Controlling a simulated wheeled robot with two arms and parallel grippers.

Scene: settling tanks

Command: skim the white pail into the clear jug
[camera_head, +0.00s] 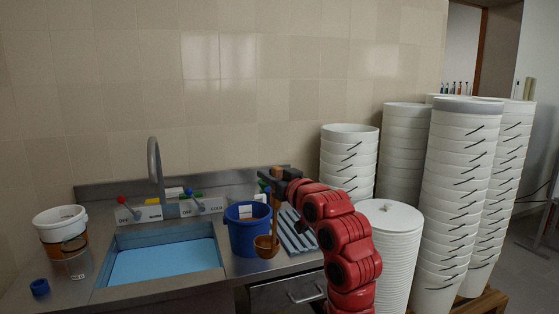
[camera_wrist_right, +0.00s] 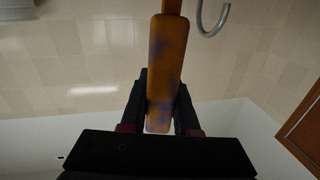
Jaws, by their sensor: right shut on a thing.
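In the right wrist view the orange-brown handle (camera_wrist_right: 165,70) runs between the fingers. I cannot tell whether the ladle touches the bucket. My left gripper is out of view.
A sink (camera_head: 165,262) with blue content and a tall tap (camera_head: 155,165) lies between the pail and the blue bucket (camera_head: 240,238). A small blue cup (camera_head: 39,287) sits at the front left. Tall stacks of white pails (camera_head: 455,190) crowd the right.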

